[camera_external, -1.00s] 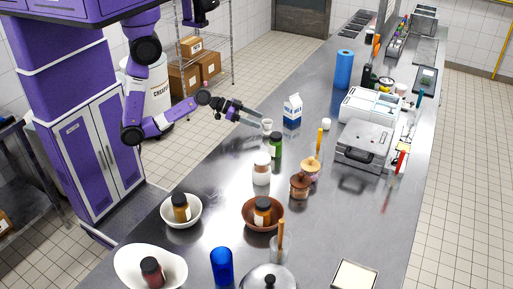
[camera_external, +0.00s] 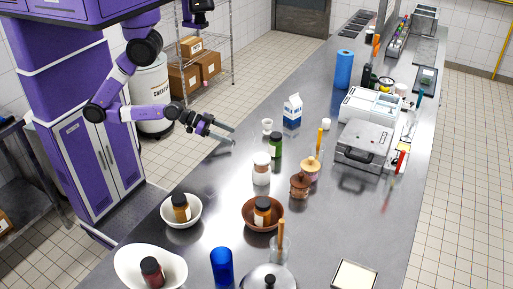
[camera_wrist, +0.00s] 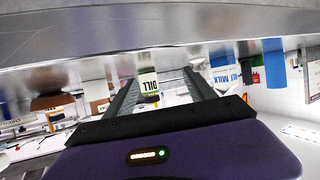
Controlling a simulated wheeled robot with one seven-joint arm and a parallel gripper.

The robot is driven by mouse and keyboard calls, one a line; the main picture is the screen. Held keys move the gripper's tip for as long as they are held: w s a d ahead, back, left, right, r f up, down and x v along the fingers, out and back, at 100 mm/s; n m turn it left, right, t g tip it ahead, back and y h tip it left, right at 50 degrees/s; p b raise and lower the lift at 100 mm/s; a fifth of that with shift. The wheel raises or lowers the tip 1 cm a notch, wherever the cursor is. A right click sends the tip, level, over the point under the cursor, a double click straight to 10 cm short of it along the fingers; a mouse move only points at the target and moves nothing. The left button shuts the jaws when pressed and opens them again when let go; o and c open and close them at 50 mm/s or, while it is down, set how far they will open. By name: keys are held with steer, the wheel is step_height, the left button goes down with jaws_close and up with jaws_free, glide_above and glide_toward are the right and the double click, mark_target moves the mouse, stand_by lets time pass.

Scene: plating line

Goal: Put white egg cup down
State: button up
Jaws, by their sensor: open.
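The white egg cup (camera_external: 267,126) stands upright on the steel counter, left of the milk carton (camera_external: 292,111) in the external view. My gripper (camera_external: 233,136) is open and empty, left of the egg cup and clear of it, near the counter's left edge. In the wrist view, which looks upside down, the two fingers of my gripper (camera_wrist: 160,78) are spread. I cannot clearly make out the egg cup there.
The jar labelled dill (camera_wrist: 148,84) shows between the fingers in the wrist view. The counter (camera_external: 215,170) is bare below my gripper.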

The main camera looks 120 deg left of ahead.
steer(key=s+d+r+m+t+h, duration=0.2)
steer(key=s+d+r+m+h, duration=0.2)
steer(key=s+d, duration=0.6)
steer(key=shift+s+d+r+h, duration=0.35)
steer(key=shift+d+r, duration=0.1)
steer(key=shift+d, duration=0.6)
